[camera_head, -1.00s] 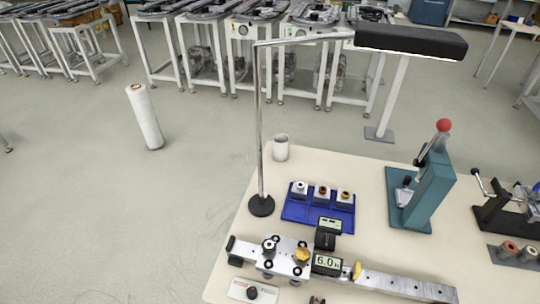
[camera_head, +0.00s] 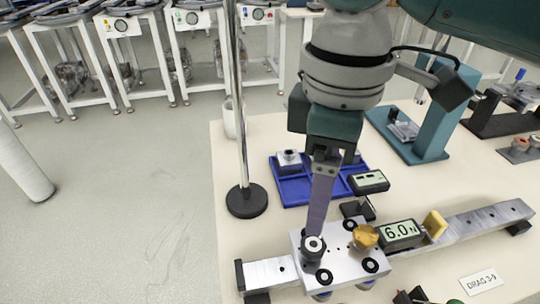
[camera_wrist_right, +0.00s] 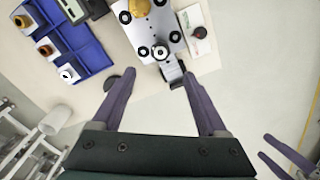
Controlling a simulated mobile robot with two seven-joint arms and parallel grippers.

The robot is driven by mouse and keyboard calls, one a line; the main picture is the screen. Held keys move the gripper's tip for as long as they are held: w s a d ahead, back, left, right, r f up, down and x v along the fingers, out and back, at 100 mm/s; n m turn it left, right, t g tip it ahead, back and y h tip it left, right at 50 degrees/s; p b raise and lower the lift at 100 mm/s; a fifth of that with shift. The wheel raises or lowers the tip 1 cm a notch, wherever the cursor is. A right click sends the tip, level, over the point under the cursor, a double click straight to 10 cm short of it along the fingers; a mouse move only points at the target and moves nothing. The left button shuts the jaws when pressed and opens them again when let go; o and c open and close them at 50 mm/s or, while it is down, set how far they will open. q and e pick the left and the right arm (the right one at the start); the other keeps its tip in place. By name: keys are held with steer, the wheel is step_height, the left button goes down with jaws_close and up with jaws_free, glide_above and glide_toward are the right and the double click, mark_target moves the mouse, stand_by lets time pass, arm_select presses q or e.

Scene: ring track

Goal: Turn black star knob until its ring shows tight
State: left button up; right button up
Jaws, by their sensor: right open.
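The black knob with a white centre (camera_head: 314,248) stands upright on the left part of the metal carriage (camera_head: 340,262); its star outline and ring state are too small to read. It also shows in the right wrist view (camera_wrist_right: 160,52). My right gripper (camera_head: 316,232) points down over it from behind and partly hides it. In the right wrist view my right gripper (camera_wrist_right: 158,74) is open and empty, the knob just beyond and between its fingertips. My left gripper (camera_wrist_right: 283,157) shows at the lower right of that view, its two fingers apart and empty.
A brass knob (camera_head: 365,236) sits beside the black knob, with a display reading 6.0 N (camera_head: 401,234) to its right. A blue tray (camera_head: 295,192) and lamp stand base (camera_head: 247,201) lie behind. A teal press (camera_head: 436,125) stands at the back right.

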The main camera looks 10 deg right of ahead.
mark_target(313, 244)
step_height(313, 244, down, 8)
steer(key=shift+s+d+f+b, duration=0.15)
steer(key=shift+f+b, duration=0.1)
steer(key=shift+b, duration=0.4)
steer(key=shift+f, duration=0.5)
steer(key=c, duration=0.3)
jaws_close()
